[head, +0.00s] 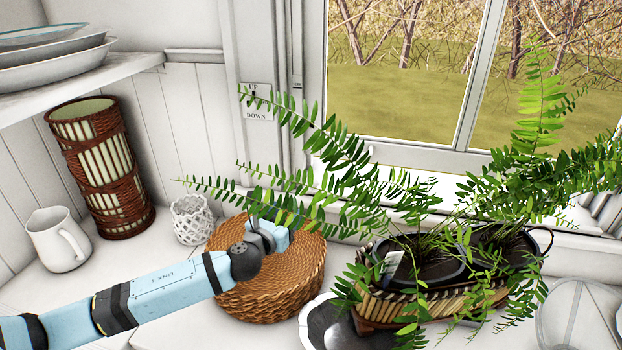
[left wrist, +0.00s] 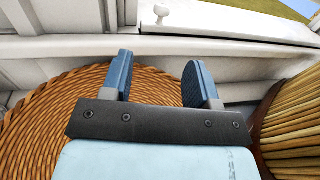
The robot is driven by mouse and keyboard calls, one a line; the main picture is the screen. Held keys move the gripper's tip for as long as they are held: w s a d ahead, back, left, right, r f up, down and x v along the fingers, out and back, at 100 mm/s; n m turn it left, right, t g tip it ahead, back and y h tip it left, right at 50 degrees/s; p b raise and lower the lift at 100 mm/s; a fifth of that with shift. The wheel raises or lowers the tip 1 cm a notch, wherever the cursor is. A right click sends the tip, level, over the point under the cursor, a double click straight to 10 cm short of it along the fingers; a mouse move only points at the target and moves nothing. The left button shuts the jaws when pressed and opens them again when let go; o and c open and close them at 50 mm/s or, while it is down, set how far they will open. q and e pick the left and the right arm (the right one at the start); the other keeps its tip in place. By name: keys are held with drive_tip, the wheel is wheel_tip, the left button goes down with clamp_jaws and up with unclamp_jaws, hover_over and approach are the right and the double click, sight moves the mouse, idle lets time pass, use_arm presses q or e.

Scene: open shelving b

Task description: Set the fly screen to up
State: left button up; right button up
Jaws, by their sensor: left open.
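A small plate marked UP and DOWN (head: 257,102) is on the white wall left of the window (head: 400,75). A small dark part shows near its UP end, and fern leaves cross in front of its edge. The fly screen itself I cannot make out. My left gripper (head: 276,234) is over the round woven basket (head: 262,305), below the plate and apart from it. In the left wrist view its two blue fingers (left wrist: 158,75) are apart with nothing between them. A small white knob (left wrist: 161,13) shows beyond them on the white frame. My right gripper is not in view.
A fern in a basket planter (head: 440,302) stands right of my left gripper, its fronds reaching toward the plate. A white lattice cup (head: 192,220), a tall wicker vase (head: 100,165) and a white jug (head: 58,240) stand left. Plates (head: 50,75) lie on the upper shelf.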

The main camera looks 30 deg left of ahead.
use_arm(q)
drive_tip(key=shift+w+d+r, duration=0.1)
drive_tip(key=shift+w+r, duration=0.1)
drive_tip(key=shift+w, duration=0.05)
approach(313, 184)
drive_tip(key=shift+w+r, duration=0.15)
drive_tip(key=shift+w, duration=0.35)
drive_tip(key=w, duration=0.8)
drive_tip(key=shift+w+a, duration=0.2)
drive_tip(key=shift+w, duration=0.05)
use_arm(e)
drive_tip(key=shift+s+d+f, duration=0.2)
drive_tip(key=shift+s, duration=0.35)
